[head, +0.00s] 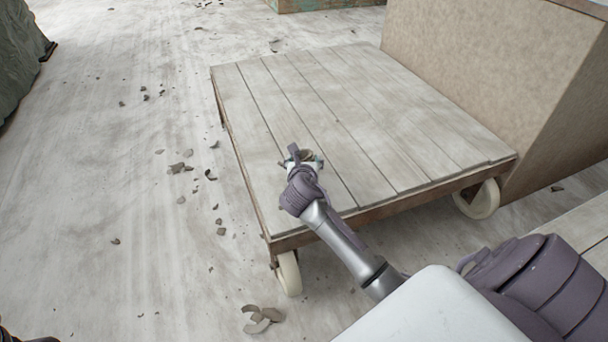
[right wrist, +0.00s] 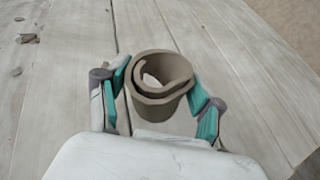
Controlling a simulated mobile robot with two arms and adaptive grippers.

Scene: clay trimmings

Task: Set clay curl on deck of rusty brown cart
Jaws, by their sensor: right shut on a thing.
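The clay curl (right wrist: 160,78) is a grey-brown rolled strip held between the teal-padded fingers of my right gripper (right wrist: 163,95) in the right wrist view. In the head view my right gripper (head: 303,160) is over the near left part of the cart's plank deck (head: 350,115), and the curl is mostly hidden there. Whether the curl touches the planks I cannot tell. The rusty brown cart has a brown metal frame (head: 400,205) and pale wheels (head: 289,273). My left gripper is not clearly in view.
A large tan block (head: 490,80) stands along the right side of the cart. Clay scraps (head: 262,318) lie on the dusty floor near the front wheel, with more chips (head: 178,167) to the left. The rest of the deck is bare.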

